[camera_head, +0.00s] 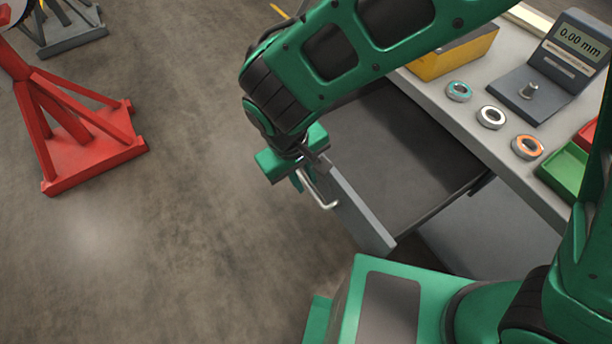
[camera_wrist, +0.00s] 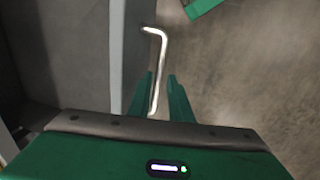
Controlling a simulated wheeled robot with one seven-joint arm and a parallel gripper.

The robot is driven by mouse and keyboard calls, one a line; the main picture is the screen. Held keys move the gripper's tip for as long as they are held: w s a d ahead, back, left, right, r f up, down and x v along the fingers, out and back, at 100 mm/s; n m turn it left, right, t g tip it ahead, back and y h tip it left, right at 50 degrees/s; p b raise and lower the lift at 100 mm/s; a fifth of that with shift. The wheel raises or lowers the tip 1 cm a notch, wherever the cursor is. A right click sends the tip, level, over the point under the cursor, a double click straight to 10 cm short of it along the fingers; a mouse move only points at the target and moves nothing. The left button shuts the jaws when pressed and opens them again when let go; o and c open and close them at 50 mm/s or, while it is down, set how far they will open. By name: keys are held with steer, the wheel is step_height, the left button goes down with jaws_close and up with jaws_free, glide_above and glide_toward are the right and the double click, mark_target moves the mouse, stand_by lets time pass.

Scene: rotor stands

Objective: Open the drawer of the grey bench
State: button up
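The grey bench (camera_head: 470,130) stands at the right in the head view. Its drawer (camera_head: 385,150) is pulled well out, and its dark, bare inside shows. The grey drawer front (camera_head: 358,215) carries a bent metal bar handle (camera_head: 325,200). My gripper (camera_head: 303,180) is at this handle, on the outer side of the drawer front. In the wrist view the handle (camera_wrist: 160,50) runs down between my two green fingers (camera_wrist: 161,85). A gap shows beside the bar, so the fingers look open around it. The handle's far end by the gripper is hidden.
On the bench top are a yellow box (camera_head: 455,55), several rings (camera_head: 491,117), a gauge with a display (camera_head: 570,60) and a green bin (camera_head: 567,170). A red stand (camera_head: 75,140) is on the floor at left. Floor between is clear.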

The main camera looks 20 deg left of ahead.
step_height(320, 180, up, 10)
steer(key=s+a, duration=0.1)
steer(key=shift+s+a+f, duration=0.15)
stand_by(0.5)
steer(key=w+d+r+m, duration=0.2)
steer(key=w+d, duration=0.3)
steer(key=d, duration=0.3)
steer(key=w+d+r+m, duration=0.2)
steer(key=w+d, duration=0.3)
steer(key=d, duration=0.2)
steer(key=d+r+m+g, duration=0.1)
steer(key=d+m, duration=0.2)
steer(key=d, duration=0.7)
steer(key=d+r+m, duration=0.2)
steer(key=d, duration=0.9)
steer(key=s+d+m+y, duration=0.1)
steer(key=s+d+m, duration=0.6)
steer(key=s+d, duration=0.7)
steer(key=d, duration=0.2)
steer(key=shift+d+f+g+y, duration=0.25)
steer(key=shift+d+g+y, duration=0.05)
